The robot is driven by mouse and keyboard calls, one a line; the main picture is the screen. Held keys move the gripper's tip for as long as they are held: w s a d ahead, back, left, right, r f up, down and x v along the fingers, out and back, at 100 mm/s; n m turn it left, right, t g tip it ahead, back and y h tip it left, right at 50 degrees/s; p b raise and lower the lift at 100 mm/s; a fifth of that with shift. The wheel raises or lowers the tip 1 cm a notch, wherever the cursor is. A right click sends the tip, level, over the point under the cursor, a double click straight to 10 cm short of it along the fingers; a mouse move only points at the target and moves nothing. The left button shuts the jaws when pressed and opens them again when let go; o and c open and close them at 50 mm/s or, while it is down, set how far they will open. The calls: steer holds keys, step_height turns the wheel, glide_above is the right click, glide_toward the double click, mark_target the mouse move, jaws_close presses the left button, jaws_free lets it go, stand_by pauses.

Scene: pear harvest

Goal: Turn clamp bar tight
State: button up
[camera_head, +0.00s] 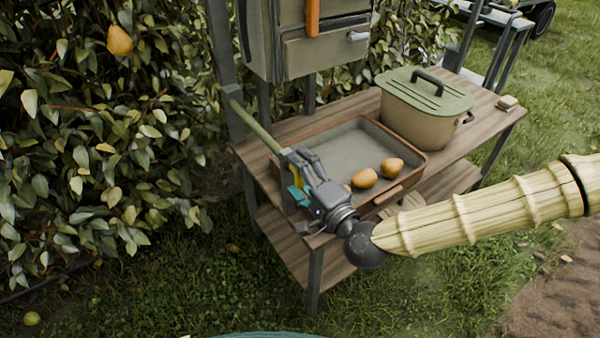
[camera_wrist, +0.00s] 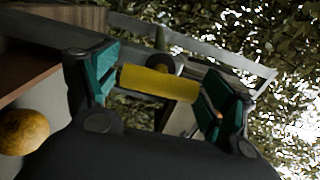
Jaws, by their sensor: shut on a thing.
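The clamp bar (camera_wrist: 160,85) is a short yellow cylinder in the middle of the wrist view, tilted slightly down to the right. My gripper (camera_wrist: 164,95) has its teal pads at the two ends of the bar and is shut on it. In the head view my gripper (camera_head: 296,180) is at the table's front left corner, with a bit of yellow (camera_head: 291,160) at its fingers. A green pole (camera_head: 257,130) runs from there up left to the grey post. My gripper hides most of the bar in the head view, and how tight the clamp is does not show.
A tray (camera_head: 340,137) with pears (camera_head: 365,177) lies on the wooden table (camera_head: 297,125) beside my gripper. A lidded pot (camera_head: 412,120) stands at the right. A cabinet (camera_head: 320,55) hangs above. Leafy hedge (camera_head: 80,150) fills the left, with a hanging pear (camera_head: 119,40).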

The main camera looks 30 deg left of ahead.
steer(key=o, duration=0.9)
steer(key=shift+d, duration=0.15)
steer(key=v, duration=1.1)
steer(key=shift+s+d, duration=0.15)
steer(key=shift+d, duration=0.2)
steer(key=shift+f, duration=0.1)
